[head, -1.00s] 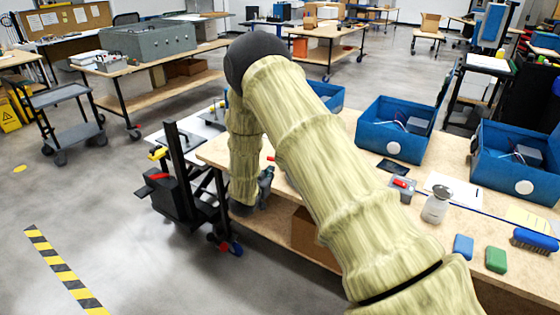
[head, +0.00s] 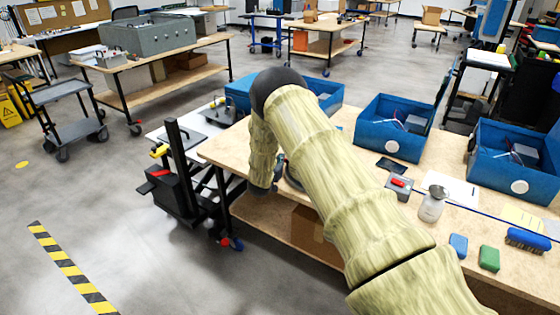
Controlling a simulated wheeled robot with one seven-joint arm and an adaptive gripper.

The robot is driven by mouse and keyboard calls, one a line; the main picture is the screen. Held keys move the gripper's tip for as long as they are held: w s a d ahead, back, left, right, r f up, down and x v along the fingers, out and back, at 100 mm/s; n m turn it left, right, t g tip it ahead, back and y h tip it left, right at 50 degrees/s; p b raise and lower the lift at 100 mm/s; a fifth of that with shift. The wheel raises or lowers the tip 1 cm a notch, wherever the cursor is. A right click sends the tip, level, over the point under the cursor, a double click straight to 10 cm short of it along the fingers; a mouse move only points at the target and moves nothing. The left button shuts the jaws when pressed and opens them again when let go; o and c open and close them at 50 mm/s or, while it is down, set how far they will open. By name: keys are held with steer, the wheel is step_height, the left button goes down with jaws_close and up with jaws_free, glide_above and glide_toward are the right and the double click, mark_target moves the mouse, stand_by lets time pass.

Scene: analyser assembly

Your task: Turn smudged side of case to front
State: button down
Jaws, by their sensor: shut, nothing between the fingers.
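Three blue open-topped cases stand along the table. The left case (head: 325,92) is largely behind my arm, with its left part showing on the other side. The middle case (head: 393,147) and right case (head: 517,185) each have a white round mark on the front. I cannot make out a smudge on any of them. My gripper (head: 281,168) is at the table's left end, in front of the left case, mostly hidden by my arm. It is shut and holds nothing. I cannot tell whether it touches the left case.
A grey box with a red top (head: 398,188), a white bottle (head: 432,204), a blue block (head: 458,245), a green block (head: 489,258) and a blue brush (head: 527,239) lie along the table's front. A black stand (head: 180,185) is left of the table.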

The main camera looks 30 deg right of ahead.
steer(key=shift+w+d+f, duration=0.1)
stand_by(0.3)
steer(key=b+x, duration=0.2)
steer(key=b, duration=0.1)
steer(key=shift+w+d, duration=0.2)
steer(key=shift+w, duration=0.15)
steer(key=shift+w+d+b, duration=0.25)
steer(key=shift+b, duration=0.2)
steer(key=shift+w+d+r, duration=0.15)
steer(key=shift+r, duration=0.25)
steer(key=w+a+b+v, duration=0.1)
steer(key=w+a+v, duration=0.1)
steer(key=v, duration=1.1)
steer(key=shift+a+b, duration=0.3)
steer(key=shift+a, duration=0.05)
